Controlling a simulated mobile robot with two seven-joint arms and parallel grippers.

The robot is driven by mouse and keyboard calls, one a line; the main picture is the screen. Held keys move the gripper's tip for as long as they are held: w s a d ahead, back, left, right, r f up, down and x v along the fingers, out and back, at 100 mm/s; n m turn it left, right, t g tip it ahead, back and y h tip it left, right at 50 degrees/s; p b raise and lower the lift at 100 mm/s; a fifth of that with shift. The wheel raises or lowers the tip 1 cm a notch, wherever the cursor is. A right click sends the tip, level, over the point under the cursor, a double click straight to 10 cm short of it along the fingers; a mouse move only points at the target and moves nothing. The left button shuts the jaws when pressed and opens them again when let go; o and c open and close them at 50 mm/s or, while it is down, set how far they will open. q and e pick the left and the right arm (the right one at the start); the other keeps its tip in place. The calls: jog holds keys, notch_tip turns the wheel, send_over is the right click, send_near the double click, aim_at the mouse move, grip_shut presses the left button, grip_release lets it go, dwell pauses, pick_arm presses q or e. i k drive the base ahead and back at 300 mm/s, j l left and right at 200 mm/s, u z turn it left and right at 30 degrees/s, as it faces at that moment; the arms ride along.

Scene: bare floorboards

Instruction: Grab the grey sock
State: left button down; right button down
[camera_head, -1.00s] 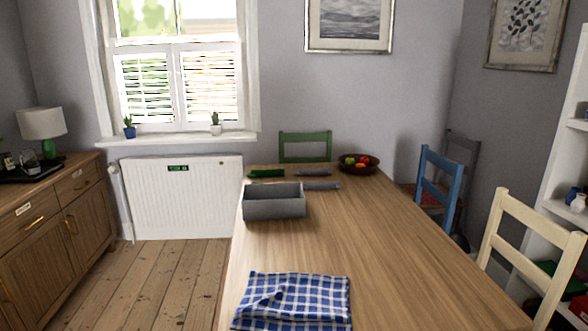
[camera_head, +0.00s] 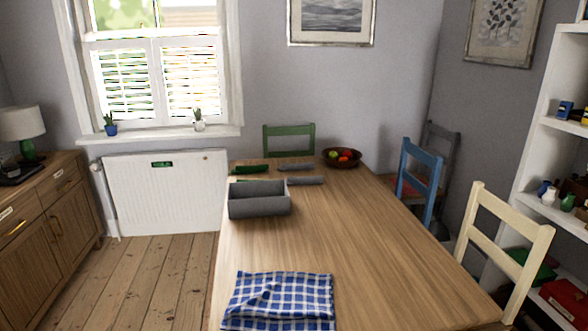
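Two small grey cloth-like items lie at the far end of the wooden table (camera_head: 330,240), behind a grey open box. One grey item (camera_head: 296,167) is farther back; the other grey item (camera_head: 305,180) lies just in front of it. They look like socks, but they are too small to be sure. A dark green item (camera_head: 250,169) of similar shape lies to their left. A bit of another green item shows behind the box. Neither of my grippers is in view.
The grey box (camera_head: 259,206) stands on the table's left side. A blue checked cloth (camera_head: 279,300) lies at the near edge. A fruit bowl (camera_head: 342,159) stands at the far right. Green (camera_head: 289,140), blue (camera_head: 419,182) and cream (camera_head: 503,240) chairs surround the table.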

aim_at(310, 165)
jog(key=u, duration=0.45)
jog(key=j+u, duration=0.1)
jog(key=u, duration=1.25)
jog(key=i+u, duration=0.1)
jog(key=u, duration=0.8)
jog(key=i+z, duration=0.45)
jog(key=i, duration=0.25)
jog(key=i+j+z, duration=0.2)
jog(key=i+z, duration=0.2)
jog(key=i, duration=0.25)
jog(key=i+l+z, duration=0.1)
jog(key=i+z, duration=0.7)
jog(key=i+j+z, duration=0.2)
jog(key=i+z, duration=0.15)
jog(key=i+l+z, duration=0.15)
jog(key=i+z, duration=0.15)
jog(key=i, duration=0.55)
jog(key=i+j+z, duration=0.1)
jog(key=i+z, duration=0.2)
jog(key=i, duration=0.5)
jog(key=i+u, duration=0.15)
jog(key=i, duration=0.7)
jog(key=i+l+u, duration=0.1)
jog(key=i, duration=0.75)
jog(key=i+z, duration=0.2)
jog(key=z, duration=0.2)
jog(key=i+z, duration=0.15)
jog(key=z, duration=0.3)
jog(key=i+j+z, duration=0.15)
jog(key=z, duration=0.25)
